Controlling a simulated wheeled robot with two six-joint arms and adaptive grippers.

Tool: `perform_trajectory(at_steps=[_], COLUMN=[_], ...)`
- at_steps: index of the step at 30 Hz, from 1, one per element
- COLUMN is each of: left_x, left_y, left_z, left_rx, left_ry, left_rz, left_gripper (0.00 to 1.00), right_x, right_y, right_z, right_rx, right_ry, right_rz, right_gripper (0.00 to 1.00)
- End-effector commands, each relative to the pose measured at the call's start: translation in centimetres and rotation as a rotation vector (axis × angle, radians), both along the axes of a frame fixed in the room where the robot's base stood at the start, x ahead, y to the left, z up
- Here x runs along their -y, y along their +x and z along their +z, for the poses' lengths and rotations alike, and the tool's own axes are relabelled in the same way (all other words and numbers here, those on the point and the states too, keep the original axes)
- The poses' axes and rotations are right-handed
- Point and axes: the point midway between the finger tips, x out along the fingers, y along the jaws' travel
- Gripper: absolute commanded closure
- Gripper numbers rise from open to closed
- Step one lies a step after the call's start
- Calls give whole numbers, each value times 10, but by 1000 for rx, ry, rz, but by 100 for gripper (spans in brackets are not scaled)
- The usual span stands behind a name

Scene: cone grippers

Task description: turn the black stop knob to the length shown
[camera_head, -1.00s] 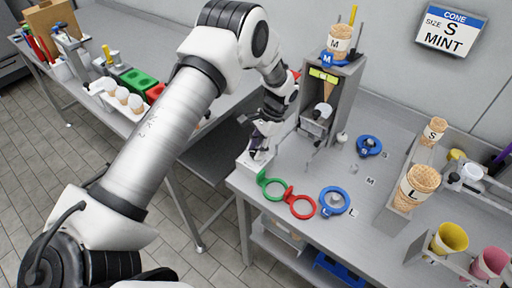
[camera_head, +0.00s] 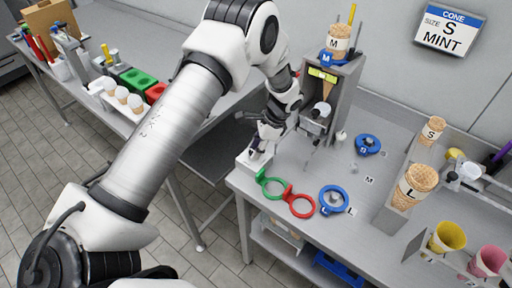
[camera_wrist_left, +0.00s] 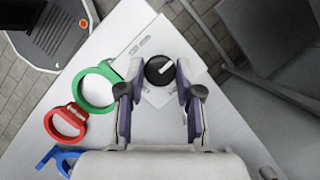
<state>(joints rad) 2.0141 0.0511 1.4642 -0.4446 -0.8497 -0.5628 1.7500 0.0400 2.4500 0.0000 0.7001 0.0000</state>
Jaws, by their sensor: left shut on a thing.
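The black stop knob (camera_wrist_left: 159,70) is a round disc with a pale pointer line, on a white plate (camera_wrist_left: 185,52) in the left wrist view. My left gripper (camera_wrist_left: 159,80) has a finger on either side of the knob and is shut on it. In the head view my left gripper (camera_head: 259,149) is at the white block (camera_head: 247,162) at the table's near left corner, and it hides the knob there. Small marks on the plate are too small to read. The wall sign (camera_head: 451,32) reads cone, size S, mint. My right gripper is not in view.
A green ring (camera_head: 271,184) and a red ring (camera_head: 302,205) lie beside the block, with a blue ring (camera_head: 334,199) to their right. A grey cone dispenser (camera_head: 344,95) stands behind. Cones marked S (camera_head: 433,130) and L (camera_head: 414,184) stand at right.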

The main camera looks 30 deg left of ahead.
Motion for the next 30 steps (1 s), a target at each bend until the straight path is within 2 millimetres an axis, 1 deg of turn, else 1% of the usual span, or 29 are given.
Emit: perform_trajectory(at_steps=[1, 4, 5, 6, 15, 17, 19, 23, 27, 30], left_x=[1, 1, 1, 1, 0, 1, 3, 11, 23, 30], left_y=[-3, -3, -3, -3, -1, 0, 3, 10, 20, 25], left_z=[-3, -4, -4, -4, -1, 2, 9, 34, 68, 89], left_rx=[-6, -7, -7, -7, -2, -1, 1, 3, 2, 0], left_ry=[-3, -2, -2, -2, -1, -1, -1, 1, 0, 0], left_rz=[3, 3, 3, 3, 2, 2, 1, 1, 1, 0], left_gripper=[100, 100, 55, 41, 40, 40, 40, 40, 40, 40], right_x=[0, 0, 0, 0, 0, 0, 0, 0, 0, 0], right_y=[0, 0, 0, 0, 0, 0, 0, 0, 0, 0], right_z=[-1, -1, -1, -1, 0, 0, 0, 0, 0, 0], right_rx=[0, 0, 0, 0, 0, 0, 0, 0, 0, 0], right_ry=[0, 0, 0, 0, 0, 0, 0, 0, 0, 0], right_rz=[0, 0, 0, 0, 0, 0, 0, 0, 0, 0], right_gripper=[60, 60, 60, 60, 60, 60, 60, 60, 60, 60])
